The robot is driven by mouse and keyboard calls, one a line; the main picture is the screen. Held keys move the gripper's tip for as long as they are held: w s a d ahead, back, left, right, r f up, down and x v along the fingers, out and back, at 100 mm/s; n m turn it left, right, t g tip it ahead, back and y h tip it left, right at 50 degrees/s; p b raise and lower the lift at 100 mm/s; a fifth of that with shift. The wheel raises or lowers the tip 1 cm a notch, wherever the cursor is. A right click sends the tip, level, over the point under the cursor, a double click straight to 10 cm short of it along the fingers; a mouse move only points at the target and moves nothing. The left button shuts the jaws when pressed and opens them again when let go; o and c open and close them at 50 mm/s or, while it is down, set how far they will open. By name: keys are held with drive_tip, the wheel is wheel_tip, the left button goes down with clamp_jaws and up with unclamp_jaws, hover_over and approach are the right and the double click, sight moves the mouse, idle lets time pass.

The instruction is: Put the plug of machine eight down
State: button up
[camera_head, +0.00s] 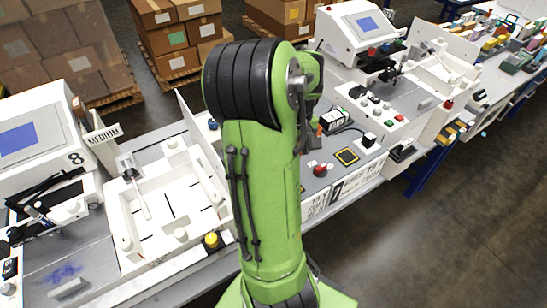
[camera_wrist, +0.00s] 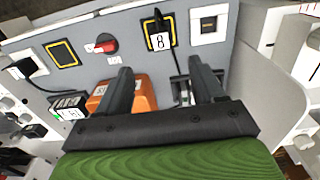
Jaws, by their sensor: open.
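The plug of machine eight (camera_wrist: 158,41), black with a white "8" label, is at a yellow-framed black square (camera_wrist: 150,24) on the grey panel in the wrist view. Its dark cable runs down toward a spot between my fingers. My gripper (camera_wrist: 162,72) is open, its two dark fingers apart with nothing clamped between them. The plug is beyond the fingertips and looks clear of them. Machine eight (camera_head: 38,140), white with a blue screen, stands at the left in the head view. My arm hides the gripper and the plug there.
The panel also holds a white-framed socket (camera_wrist: 208,25), a red switch (camera_wrist: 105,45), another yellow-framed square (camera_wrist: 62,53) and a black plug (camera_wrist: 20,68) at left. An orange box (camera_wrist: 143,97) lies close by the left finger. A second machine (camera_head: 358,30) stands behind.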

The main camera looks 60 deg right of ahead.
drive_tip(key=w+a+r+n+t, duration=0.2)
drive_tip(key=w+a+r, duration=0.2)
drive_tip(key=a, duration=0.5)
drive_tip(key=w+a+r+n+t, duration=0.1)
drive_tip(key=w+a+r, duration=0.35)
drive_tip(key=a, duration=0.55)
drive_tip(key=s+a+r+n+t, duration=0.2)
drive_tip(key=s+a, duration=0.4)
drive_tip(key=a, duration=0.6)
drive_tip(key=shift+s+a+r+t, duration=0.2)
drive_tip(key=shift+a+r+t, duration=0.05)
drive_tip(key=shift+a+t, duration=0.1)
